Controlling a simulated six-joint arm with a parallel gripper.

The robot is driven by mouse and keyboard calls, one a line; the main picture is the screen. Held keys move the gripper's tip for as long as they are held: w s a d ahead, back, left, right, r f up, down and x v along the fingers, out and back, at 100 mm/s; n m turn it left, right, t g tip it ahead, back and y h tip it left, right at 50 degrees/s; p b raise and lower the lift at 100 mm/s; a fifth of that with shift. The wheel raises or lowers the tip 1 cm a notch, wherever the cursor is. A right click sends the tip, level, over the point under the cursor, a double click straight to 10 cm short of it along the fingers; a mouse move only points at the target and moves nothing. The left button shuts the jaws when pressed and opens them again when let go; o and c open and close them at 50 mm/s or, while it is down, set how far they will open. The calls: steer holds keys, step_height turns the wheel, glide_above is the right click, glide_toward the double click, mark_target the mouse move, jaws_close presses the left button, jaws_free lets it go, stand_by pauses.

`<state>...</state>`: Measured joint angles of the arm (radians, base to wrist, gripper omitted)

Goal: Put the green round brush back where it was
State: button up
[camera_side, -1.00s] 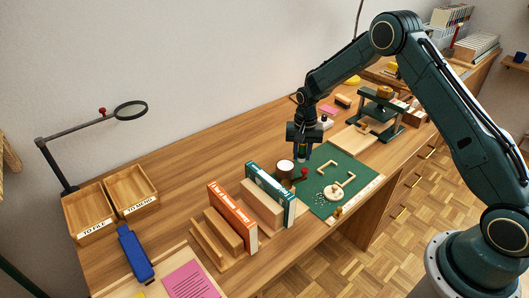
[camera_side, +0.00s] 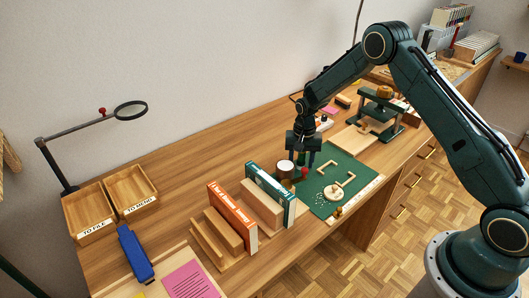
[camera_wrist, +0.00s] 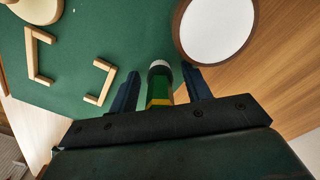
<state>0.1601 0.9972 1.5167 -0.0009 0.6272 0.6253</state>
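The green round brush (camera_wrist: 160,88) shows between the fingers of my gripper in the wrist view, green with a yellow band and a pale, dark-rimmed end. My gripper (camera_wrist: 161,80) is open, with one finger on each side of the brush and a visible gap on both sides. In the side view my gripper (camera_side: 303,159) points down over the back left corner of the green mat (camera_side: 338,155). The brush is mostly hidden there by the fingers. I cannot tell whether its end touches the mat.
A round brown-rimmed thing with a white top (camera_wrist: 215,30) stands close to the right finger. A red-topped item (camera_side: 304,171) is near the fingers. Wooden corner pieces (camera_side: 343,175) and a round wooden disc (camera_side: 333,193) lie on the mat. A teal book (camera_side: 270,187) stands to the left.

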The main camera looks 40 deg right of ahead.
steer(key=shift+r, duration=0.15)
step_height(320, 180, up, 12)
steer(key=shift+f, duration=0.15)
stand_by(0.6)
stand_by(0.5)
steer(key=shift+s+a+r, duration=0.15)
steer(key=shift+r, duration=0.55)
steer(key=s+a+r+n+t, duration=0.1)
steer(key=s+a+r+n, duration=0.15)
steer(key=s+r, duration=0.55)
steer(key=s+a+r+n+t, duration=0.25)
steer(key=s+r, duration=0.35)
steer(key=r, duration=0.5)
steer(key=s+a+r+n+t, duration=0.1)
steer(key=s+n, duration=0.1)
steer(key=s, duration=0.8)
steer(key=s+a+r+n+t, duration=0.1)
steer(key=s+a+n, duration=0.1)
steer(key=s, duration=0.8)
steer(key=shift+s, duration=0.2)
